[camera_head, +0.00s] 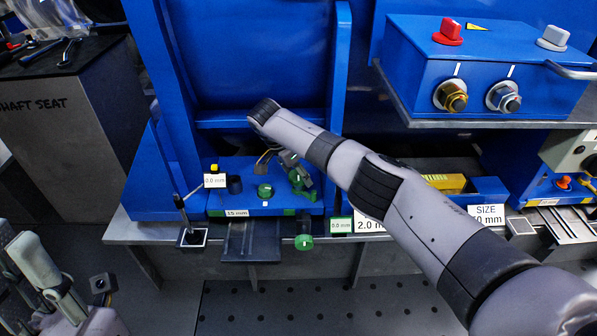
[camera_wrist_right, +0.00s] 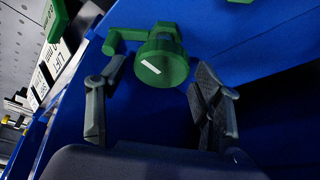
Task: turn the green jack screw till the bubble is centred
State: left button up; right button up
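A round green screw head (camera_wrist_right: 165,62) with a white mark and a green side lever (camera_wrist_right: 122,38) shows in the right wrist view. My right gripper (camera_wrist_right: 160,105) is open, its two fingers apart below the head and nothing between their tips. In the head view, the right gripper (camera_head: 284,165) reaches down over the blue base, beside green parts (camera_head: 300,182) that it partly hides. A green knob (camera_head: 265,191) stands to its left, another (camera_head: 304,242) at the front edge. I cannot make out a bubble. Grey parts at lower left appear to be my left gripper (camera_head: 65,285); its opening is unclear.
The blue base (camera_head: 235,200) carries a "15 mm" label. A thin post with a dark foot (camera_head: 193,237) stands to its left. A blue control box (camera_head: 480,70) sits on a shelf at upper right. A yellow block (camera_head: 445,183) lies behind my right arm.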

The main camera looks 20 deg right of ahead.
jog(key=c, duration=0.9)
